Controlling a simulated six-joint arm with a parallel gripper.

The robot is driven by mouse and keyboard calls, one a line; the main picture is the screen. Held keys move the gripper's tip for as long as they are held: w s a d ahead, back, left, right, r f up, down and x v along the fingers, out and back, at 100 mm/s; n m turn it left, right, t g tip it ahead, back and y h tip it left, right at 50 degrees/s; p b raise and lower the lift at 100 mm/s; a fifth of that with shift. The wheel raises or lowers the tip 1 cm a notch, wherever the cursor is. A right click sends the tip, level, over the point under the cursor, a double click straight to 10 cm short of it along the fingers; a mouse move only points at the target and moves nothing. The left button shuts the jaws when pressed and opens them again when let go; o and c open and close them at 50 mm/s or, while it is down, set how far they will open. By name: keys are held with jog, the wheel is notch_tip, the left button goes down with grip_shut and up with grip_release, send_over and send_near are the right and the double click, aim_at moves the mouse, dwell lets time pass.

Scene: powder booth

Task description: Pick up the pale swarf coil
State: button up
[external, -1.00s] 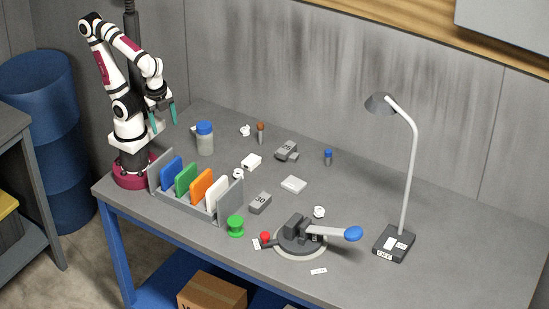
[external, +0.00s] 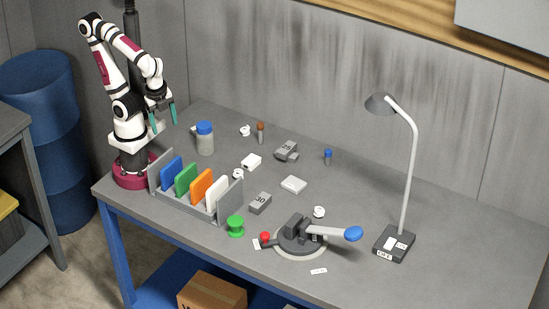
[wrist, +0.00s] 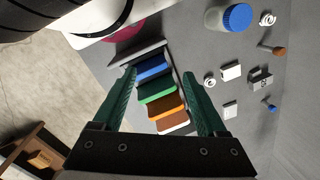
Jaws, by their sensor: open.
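Small white curled pieces that look like pale swarf coils lie on the grey bench: one near the back (external: 245,130), one behind the rack's right end (external: 239,174), and one by the lever device (external: 319,212). I cannot tell them apart in kind. Two such coils show in the wrist view, one at the upper right (wrist: 268,19) and one right of the rack (wrist: 209,79). My gripper (external: 166,115) hangs high over the bench's left end, its green fingers apart and empty. It also shows open in the wrist view (wrist: 159,75), away from all the coils.
A grey rack (external: 228,204) holds blue, green, orange and white plates. A blue-capped jar (external: 205,140) stands behind it. A green spool (external: 236,226), a grey block marked 30 (external: 260,202), a lever device (external: 300,238) and a lamp (external: 393,243) stand rightward. The right bench end is clear.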

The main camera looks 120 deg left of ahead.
jog(key=shift+w, duration=0.1)
jog(key=n+h, duration=0.3)
jog(key=n, duration=1.8)
send_over(239, 171)
jog(key=a, duration=0.2)
notch_tip(239, 171, down, 5)
jog(key=f, duration=0.5)
jog(key=d+f, duration=0.1)
jog(key=f, duration=0.9)
jog(key=shift+d+f, duration=0.3)
jog(key=shift+d, duration=0.1)
grip_shut()
